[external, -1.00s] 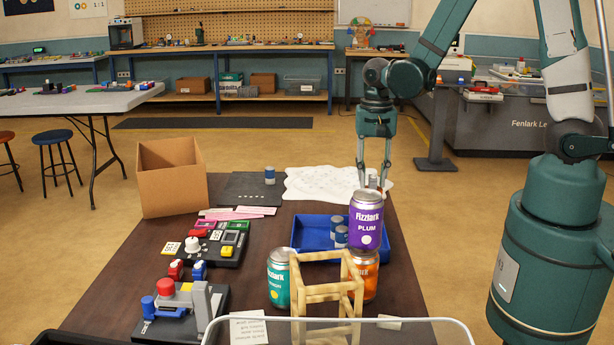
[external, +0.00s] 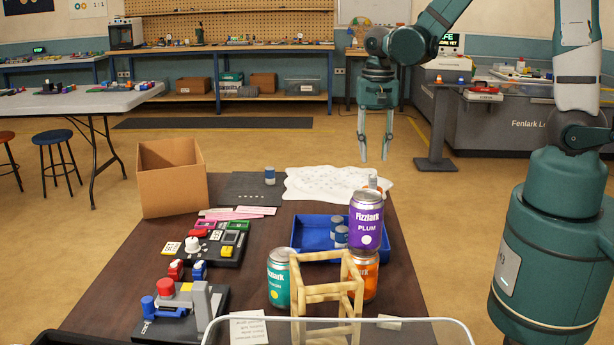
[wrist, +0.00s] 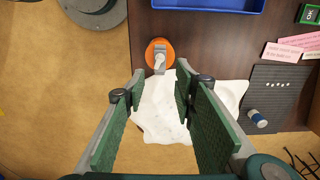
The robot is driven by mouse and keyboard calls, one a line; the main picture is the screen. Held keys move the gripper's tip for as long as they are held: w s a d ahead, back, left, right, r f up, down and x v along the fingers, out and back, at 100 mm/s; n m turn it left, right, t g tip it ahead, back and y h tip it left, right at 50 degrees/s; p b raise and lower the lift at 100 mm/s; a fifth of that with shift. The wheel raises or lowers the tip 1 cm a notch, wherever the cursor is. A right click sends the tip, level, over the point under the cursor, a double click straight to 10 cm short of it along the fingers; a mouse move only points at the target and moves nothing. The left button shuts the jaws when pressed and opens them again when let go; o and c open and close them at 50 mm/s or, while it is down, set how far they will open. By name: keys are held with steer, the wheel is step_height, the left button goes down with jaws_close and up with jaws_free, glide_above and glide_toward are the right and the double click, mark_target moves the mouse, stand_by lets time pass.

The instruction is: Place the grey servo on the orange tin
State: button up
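The grey servo (wrist: 160,60), with a pale horn, rests on top of the round orange tin (wrist: 151,48) in the wrist view. My gripper (external: 374,160) is open and empty, raised above and apart from the servo. In the wrist view its two green fingers stand wide apart, with only the white sheet and the floor between them.
A purple can (external: 366,222) stands on an orange drink can (external: 366,272), beside a teal can (external: 279,279) and a wooden frame (external: 325,292). A blue tray (external: 312,233) lies behind them. A white crumpled sheet (external: 325,183) and an open cardboard box (external: 173,190) are at the table's far end.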

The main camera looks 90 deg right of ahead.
mark_target(372, 176)
steer(key=shift+r+p, duration=0.3)
steer(key=shift+r, duration=1.75)
steer(key=a+r+n+t, duration=0.2)
steer(key=a+r+n, duration=0.3)
steer(key=a, duration=0.4)
steer(key=a+r+n+t, duration=0.2)
steer(key=a+r+n, duration=0.4)
steer(key=a, duration=0.4)
steer(key=s+a+r+n+t, duration=0.1)
steer(key=a+r+n+t, duration=0.2)
steer(key=a+r+n, duration=0.3)
steer(key=shift+a+r+n, duration=0.15)
steer(key=shift+a+n, duration=0.35)
steer(key=shift+a, duration=1.45)
steer(key=shift+s, duration=0.1)
